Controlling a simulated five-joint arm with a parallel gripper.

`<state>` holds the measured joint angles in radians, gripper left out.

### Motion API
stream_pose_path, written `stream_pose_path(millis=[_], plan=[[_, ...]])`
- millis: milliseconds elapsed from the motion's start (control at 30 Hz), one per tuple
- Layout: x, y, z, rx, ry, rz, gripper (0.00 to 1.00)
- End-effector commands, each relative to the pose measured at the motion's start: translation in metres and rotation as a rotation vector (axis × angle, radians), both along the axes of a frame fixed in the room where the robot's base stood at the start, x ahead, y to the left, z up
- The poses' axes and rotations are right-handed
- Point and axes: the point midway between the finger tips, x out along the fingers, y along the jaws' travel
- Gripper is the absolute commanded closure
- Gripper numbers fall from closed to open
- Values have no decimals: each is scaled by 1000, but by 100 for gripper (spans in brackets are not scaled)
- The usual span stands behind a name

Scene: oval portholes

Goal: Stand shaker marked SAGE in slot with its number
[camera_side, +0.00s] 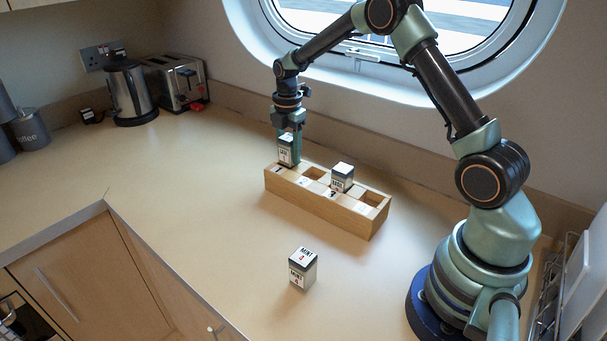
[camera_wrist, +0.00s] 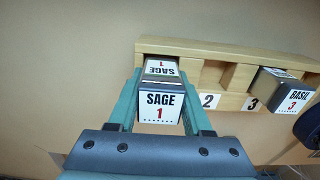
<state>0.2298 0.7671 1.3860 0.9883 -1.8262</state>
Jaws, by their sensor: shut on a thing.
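The shaker marked SAGE with a red 1 (camera_wrist: 160,103) is between the fingers of my gripper (camera_wrist: 158,92), which is shut on it. In the side view the SAGE shaker (camera_side: 286,152) is upright at the left end of the wooden rack (camera_side: 330,203), at the end slot. Its lower part appears to be within the slot, but I cannot tell if it touches the bottom. In the wrist view the rack (camera_wrist: 190,46) shows number labels 2 (camera_wrist: 208,101) and 3 (camera_wrist: 252,104); the shaker hides the front at the end slot.
A BASIL shaker marked 3 (camera_wrist: 293,101) stands in the rack, also seen in the side view (camera_side: 342,175). The slots on either side of it look empty. A MINT shaker (camera_side: 302,269) stands on the counter in front. A kettle (camera_side: 130,92) and toaster (camera_side: 178,80) are far left.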

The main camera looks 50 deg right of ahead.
Motion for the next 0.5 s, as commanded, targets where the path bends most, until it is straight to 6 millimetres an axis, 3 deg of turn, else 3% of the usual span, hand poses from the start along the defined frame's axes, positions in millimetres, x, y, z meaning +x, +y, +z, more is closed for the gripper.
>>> stream_pose_path(millis=[500], plan=[[0,0,-4,0,-1,0,100]])
